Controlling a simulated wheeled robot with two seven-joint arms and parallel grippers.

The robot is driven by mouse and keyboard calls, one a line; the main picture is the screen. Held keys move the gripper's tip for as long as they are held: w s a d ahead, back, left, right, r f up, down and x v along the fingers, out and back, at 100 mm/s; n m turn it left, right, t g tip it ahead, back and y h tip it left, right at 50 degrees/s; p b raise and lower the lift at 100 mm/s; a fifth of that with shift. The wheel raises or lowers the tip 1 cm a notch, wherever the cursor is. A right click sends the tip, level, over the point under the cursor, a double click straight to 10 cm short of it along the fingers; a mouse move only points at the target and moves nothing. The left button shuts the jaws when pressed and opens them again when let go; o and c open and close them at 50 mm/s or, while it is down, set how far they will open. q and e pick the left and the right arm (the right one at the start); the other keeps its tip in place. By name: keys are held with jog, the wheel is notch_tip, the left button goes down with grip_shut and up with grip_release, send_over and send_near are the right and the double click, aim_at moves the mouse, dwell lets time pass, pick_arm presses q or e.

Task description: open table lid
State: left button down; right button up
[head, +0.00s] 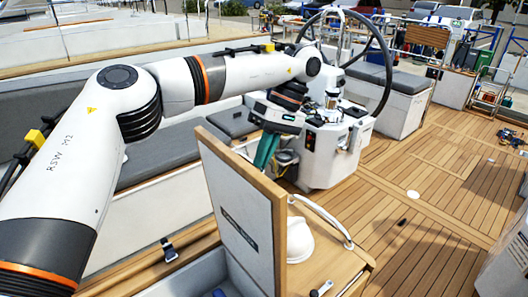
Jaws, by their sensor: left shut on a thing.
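The table lid (236,200) stands raised and close to upright at the bottom middle of the head view. Its pale inner face and wooden edge show, with a dark label strip on the face. My left gripper (265,155), with teal fingers, is at the lid's upper edge and is shut on it. The fingertips are partly hidden behind the edge. An open compartment (185,281) shows below and left of the lid, with something blue in it, cut off by the picture's bottom edge. My right gripper is out of view.
A white helmet-like object (299,241) and a curved white rail (322,217) are right of the lid. A steering pedestal (327,148) with a large wheel (386,65) stands behind. Grey-cushioned benches line the left. The wooden deck (430,200) at right is mostly clear.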

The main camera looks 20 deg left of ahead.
pick_arm(q)
jog(key=f, duration=0.2)
jog(key=shift+s+d+f, duration=0.25)
jog(key=shift+f, duration=0.05)
jog(key=c, duration=1.7)
grip_release()
jog(key=shift+o, duration=1)
jog(key=shift+w+f, duration=0.15)
jog(key=shift+w, duration=0.2)
jog(key=v, duration=0.8)
jog(key=shift+w, duration=0.3)
